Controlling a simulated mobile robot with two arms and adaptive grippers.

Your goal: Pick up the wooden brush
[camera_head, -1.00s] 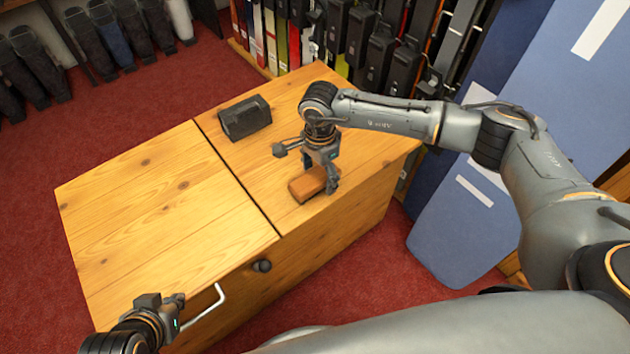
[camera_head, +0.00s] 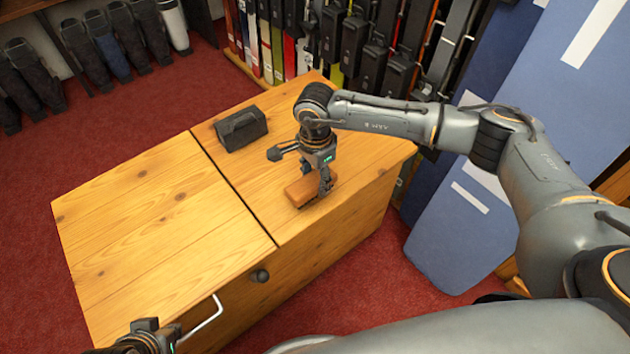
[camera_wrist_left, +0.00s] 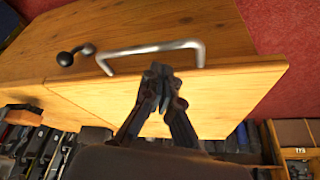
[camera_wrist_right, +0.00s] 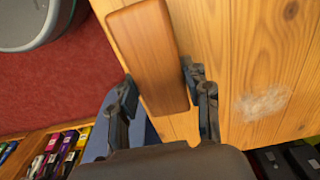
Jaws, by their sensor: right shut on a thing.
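The wooden brush (camera_head: 306,190) is a reddish-brown block lying on the right half of the bench top, near its front edge. My right gripper (camera_head: 324,183) reaches down over it and is shut on it. In the right wrist view the brush (camera_wrist_right: 147,50) lies between the two fingers (camera_wrist_right: 162,92), one along each long side. The brush still looks to be at the bench surface; its underside is hidden. My left gripper (camera_head: 168,334) is at the lower left by the bench's front edge. In the left wrist view its fingertips (camera_wrist_left: 160,84) are together and empty.
A dark box-like object (camera_head: 241,129) stands on the bench's far side. A metal handle (camera_head: 203,318) and a dark knob (camera_head: 260,276) project from the bench (camera_head: 150,225) front, close to my left gripper. A blue board (camera_head: 465,225) stands to the right. The bench's left half is clear.

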